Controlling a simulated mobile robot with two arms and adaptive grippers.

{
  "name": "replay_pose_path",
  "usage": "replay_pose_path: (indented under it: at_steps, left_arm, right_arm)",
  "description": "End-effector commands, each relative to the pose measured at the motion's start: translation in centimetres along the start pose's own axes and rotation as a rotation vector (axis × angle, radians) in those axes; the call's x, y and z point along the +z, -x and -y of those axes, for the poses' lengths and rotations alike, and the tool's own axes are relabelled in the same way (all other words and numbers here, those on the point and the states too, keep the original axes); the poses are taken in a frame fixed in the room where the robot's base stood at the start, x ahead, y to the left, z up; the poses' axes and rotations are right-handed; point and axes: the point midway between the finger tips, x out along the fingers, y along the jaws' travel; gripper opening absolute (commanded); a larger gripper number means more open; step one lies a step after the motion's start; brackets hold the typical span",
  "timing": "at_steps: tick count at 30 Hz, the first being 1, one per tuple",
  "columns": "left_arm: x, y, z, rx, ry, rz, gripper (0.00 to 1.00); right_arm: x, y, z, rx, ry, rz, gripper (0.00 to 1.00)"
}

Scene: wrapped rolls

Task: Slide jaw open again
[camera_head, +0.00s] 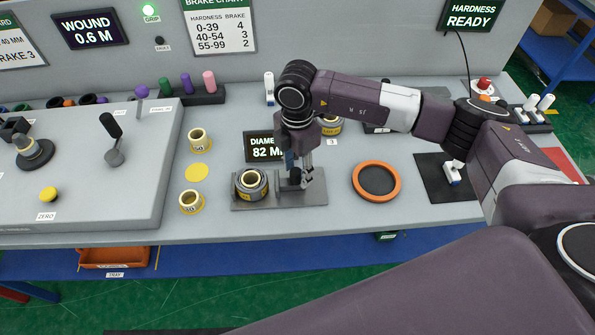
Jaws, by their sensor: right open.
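A measuring fixture with a grey base (240,205) sits at the middle of the bench. A dark wrapped roll with a yellow core (251,186) stands on its left part. The slide jaw is on the right part, close to the roll and mostly hidden by my right gripper. My right gripper (303,179) points down over the jaw from above and is open. I cannot tell whether its fingers touch the jaw. The diameter display (262,147) behind reads 82 and is partly covered by my wrist. My left gripper is not in view.
An orange-rimmed dark round dish (376,181) lies right of the fixture. Yellow cores (191,202) and a yellow disc (196,173) are to its left. A grey console with a black lever (111,126) fills the left. Another wrapped roll (330,125) stands behind my wrist.

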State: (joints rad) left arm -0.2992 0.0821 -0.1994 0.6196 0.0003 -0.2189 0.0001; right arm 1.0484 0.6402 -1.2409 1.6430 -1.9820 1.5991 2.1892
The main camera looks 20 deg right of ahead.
Motion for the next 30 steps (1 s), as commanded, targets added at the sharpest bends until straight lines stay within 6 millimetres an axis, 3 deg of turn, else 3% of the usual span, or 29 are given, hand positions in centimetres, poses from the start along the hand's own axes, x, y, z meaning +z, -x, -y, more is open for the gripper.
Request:
replay_pose_path:
  at_steps: [9, 15, 30]
  left_arm:
    - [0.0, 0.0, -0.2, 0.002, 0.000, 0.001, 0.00]
    - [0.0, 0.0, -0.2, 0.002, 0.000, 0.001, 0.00]
    - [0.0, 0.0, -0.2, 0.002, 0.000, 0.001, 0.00]
  right_arm:
    - [0.1, 6.8, -0.1, 0.005, 0.000, 0.000, 0.40]
    - [0.1, 9.8, 0.0, 0.003, -0.002, 0.000, 0.40]
    - [0.1, 10.7, 0.1, 0.001, -0.001, 0.000, 0.40]
